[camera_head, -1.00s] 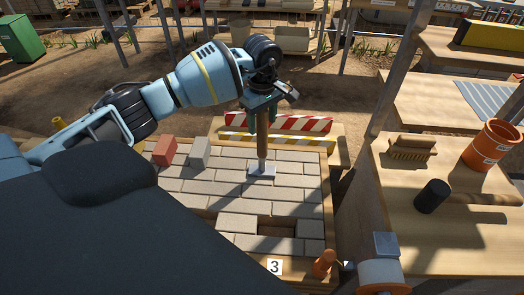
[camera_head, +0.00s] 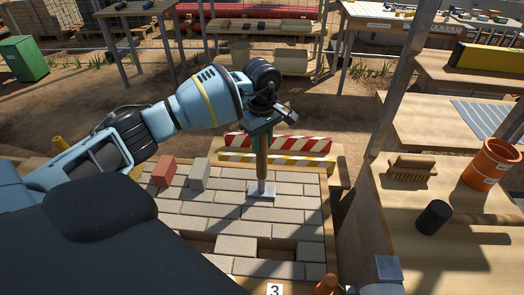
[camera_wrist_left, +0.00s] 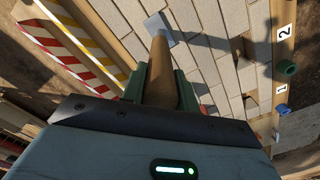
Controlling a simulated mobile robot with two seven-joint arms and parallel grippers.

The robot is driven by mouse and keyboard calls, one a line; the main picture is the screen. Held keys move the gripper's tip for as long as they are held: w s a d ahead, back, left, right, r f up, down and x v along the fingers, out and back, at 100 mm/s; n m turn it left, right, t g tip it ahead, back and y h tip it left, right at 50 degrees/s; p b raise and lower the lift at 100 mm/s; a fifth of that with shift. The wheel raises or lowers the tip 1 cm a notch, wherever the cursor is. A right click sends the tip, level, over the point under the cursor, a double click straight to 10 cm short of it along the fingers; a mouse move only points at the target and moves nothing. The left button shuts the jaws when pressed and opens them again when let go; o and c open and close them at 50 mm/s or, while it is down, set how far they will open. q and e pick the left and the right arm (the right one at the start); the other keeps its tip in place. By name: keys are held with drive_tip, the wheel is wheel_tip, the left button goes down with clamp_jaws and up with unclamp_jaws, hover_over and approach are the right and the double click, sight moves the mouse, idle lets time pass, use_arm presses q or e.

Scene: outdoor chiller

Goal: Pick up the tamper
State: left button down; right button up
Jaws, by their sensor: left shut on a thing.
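The tamper (camera_head: 262,155) has a round wooden handle and a flat grey metal foot. It stands upright over the paved panel (camera_head: 190,222); its foot is at the paving, and I cannot tell whether there is a small gap beneath. My left gripper (camera_head: 262,124) is shut on the upper handle, partly hiding its top. In the left wrist view the handle (camera_wrist_left: 161,65) runs away between the green fingers (camera_wrist_left: 163,88) to the grey foot. My right gripper is not in view.
A red brick (camera_head: 163,172) and a grey brick (camera_head: 199,174) stand on the panel's left. Striped barrier boards (camera_head: 278,144) lie behind the tamper. A bench at right holds a brush (camera_head: 411,168), a black cylinder (camera_head: 434,217) and an orange bucket (camera_head: 490,163).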

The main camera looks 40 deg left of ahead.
use_arm(q)
drive_tip(key=shift+r, duration=1.85)
drive_tip(key=s+r+b, duration=0.1)
drive_tip(key=s, duration=1.5)
drive_tip(key=shift+a+r, duration=0.2)
drive_tip(key=shift+a, duration=0.25)
drive_tip(key=shift+w, duration=0.1)
drive_tip(key=c, duration=1.7)
unclamp_jaws()
clamp_jaws()
